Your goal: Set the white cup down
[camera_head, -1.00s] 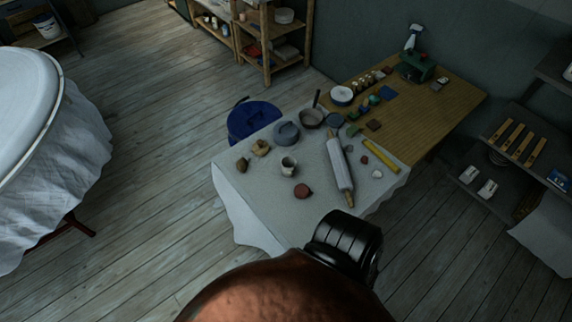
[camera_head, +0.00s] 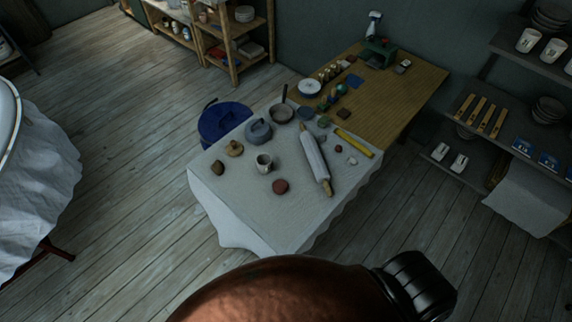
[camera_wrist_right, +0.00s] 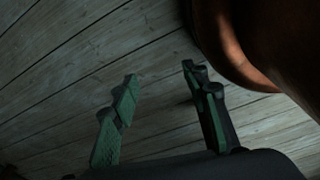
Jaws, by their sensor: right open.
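A small white cup (camera_head: 264,163) stands upright on the cloth-covered table (camera_head: 225,205) in the head view, with a dark inside. No gripper touches it. My right gripper (camera_wrist_right: 162,98) shows in the right wrist view. Its two green-padded fingers are spread apart and nothing is between them; only the plank floor lies behind. My left gripper is in neither view now.
Near the cup are a reddish lump (camera_head: 280,187), a rolling pin (camera_head: 316,165), a grey lidded pot (camera_head: 258,131) and a brown lump (camera_head: 217,167). The table's front cloth is bare. More white cups (camera_head: 528,40) stand on the right shelf.

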